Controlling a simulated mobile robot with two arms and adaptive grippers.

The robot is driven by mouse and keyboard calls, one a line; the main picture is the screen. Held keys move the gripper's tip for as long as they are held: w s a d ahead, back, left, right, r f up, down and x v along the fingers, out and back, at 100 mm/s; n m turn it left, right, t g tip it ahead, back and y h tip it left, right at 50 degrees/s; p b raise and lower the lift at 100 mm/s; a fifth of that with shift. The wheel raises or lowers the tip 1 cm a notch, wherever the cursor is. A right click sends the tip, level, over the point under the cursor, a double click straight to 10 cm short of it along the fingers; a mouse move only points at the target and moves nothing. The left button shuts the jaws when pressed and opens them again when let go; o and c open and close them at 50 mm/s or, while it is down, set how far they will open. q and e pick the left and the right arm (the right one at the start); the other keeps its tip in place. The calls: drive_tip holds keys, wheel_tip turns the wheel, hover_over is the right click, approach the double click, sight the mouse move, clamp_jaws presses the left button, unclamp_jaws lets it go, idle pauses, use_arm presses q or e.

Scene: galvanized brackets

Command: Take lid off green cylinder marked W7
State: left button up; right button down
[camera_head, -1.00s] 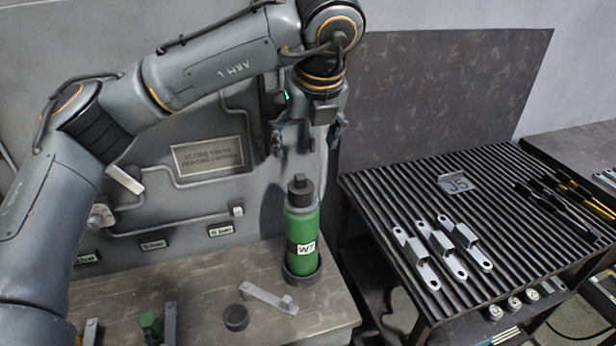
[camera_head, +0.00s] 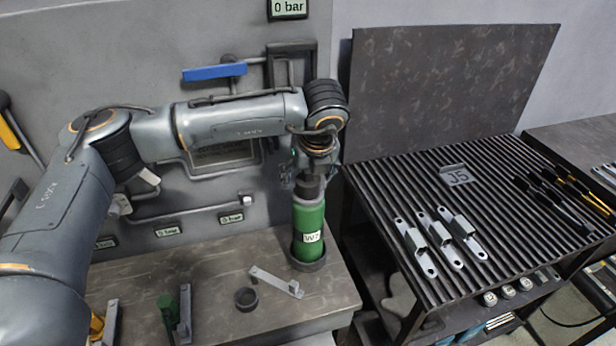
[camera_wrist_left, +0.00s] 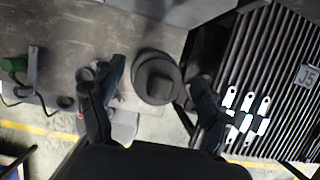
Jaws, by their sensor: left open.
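The green cylinder (camera_head: 308,222) marked W7 stands upright in a dark round holder (camera_head: 306,263) on the workbench. Its dark lid (camera_head: 308,187) is on its top. My left gripper (camera_head: 309,178) is at the lid's height, partly hidden by its own wrist in the head view. In the left wrist view the lid (camera_wrist_left: 157,82) shows from above between the two open fingers of my left gripper (camera_wrist_left: 160,105), with space on both sides. I cannot tell from these views how far down the fingers reach. My right gripper is not in view.
Beside the holder lie a flat grey bracket (camera_head: 276,282) and a small dark ring (camera_head: 246,299). A slatted table (camera_head: 400,172) to the right holds several galvanized brackets (camera_head: 440,240) and a J5 plate (camera_head: 458,175). A blue-handled valve (camera_head: 214,72) is on the wall behind.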

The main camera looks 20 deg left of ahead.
use_arm(q)
drive_tip(key=c, duration=1.2)
drive_tip(key=shift+c, duration=0.2)
drive_tip(key=shift+r, duration=0.1)
